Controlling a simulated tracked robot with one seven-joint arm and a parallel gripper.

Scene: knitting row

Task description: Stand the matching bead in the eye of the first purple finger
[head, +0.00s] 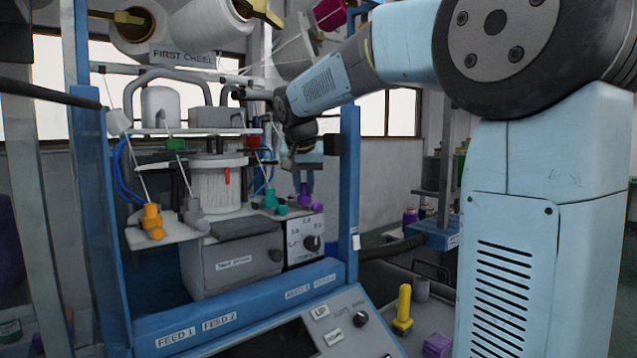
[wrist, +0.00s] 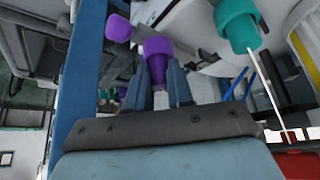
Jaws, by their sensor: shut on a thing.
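My gripper (wrist: 162,80) is shut on a purple bead (wrist: 157,48), which sticks out beyond the two fingertips in the wrist view. A purple finger (wrist: 118,28) is just left of the bead there; I cannot tell whether they touch. In the head view my gripper (head: 302,166) hangs down inside the machine frame at its right side. Purple parts (head: 308,200) show right below it, too small to separate bead from finger. The finger's eye is not clearly visible.
A teal finger (head: 270,199) stands left of the purple parts; grey (head: 194,213) and orange (head: 152,217) fingers are further left. A blue post (head: 349,200) is close on the right. A yellow piece (head: 403,305) and a purple block (head: 437,345) are at lower right.

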